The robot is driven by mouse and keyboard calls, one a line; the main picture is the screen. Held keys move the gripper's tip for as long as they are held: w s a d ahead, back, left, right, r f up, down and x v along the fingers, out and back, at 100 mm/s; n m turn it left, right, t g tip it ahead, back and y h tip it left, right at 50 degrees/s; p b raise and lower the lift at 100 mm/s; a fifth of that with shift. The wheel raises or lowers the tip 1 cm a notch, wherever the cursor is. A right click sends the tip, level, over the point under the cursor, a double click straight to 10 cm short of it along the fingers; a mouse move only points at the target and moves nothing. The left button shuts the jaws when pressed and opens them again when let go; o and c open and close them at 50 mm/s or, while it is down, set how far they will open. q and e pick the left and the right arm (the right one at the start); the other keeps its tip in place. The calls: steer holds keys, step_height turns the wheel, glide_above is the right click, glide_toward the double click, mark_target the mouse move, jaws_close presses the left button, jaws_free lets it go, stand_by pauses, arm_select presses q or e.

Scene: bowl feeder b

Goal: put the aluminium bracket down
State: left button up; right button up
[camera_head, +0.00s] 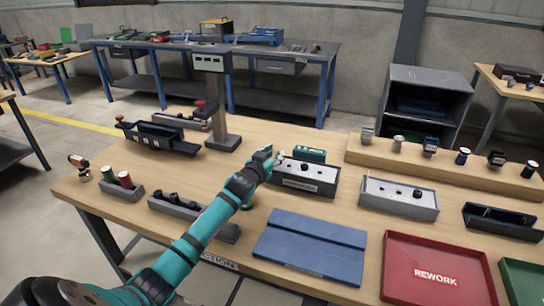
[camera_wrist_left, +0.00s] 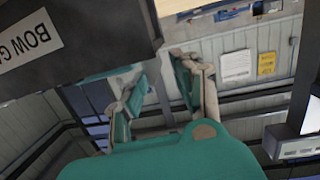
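My left gripper (camera_head: 277,158) is at the left back corner of a grey box with a pale front label (camera_head: 300,184). I cannot make out an aluminium bracket for certain in either view. In the wrist view a dark box wall with a label starting "BOW" (camera_wrist_left: 65,50) is close beside the fingers. My right gripper is not in view.
A second grey box (camera_head: 398,207), a blue mat (camera_head: 311,246) and a red REWORK tray (camera_head: 437,270) are on the wooden table. A raised ledge (camera_head: 430,168) with several small parts runs behind. A post with a display (camera_head: 219,100) stands left of the gripper.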

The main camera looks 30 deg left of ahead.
arm_select(q)
steer(key=shift+r, duration=0.2)
steer(key=v, duration=1.2)
steer(key=shift+b, duration=0.35)
stand_by(0.9)
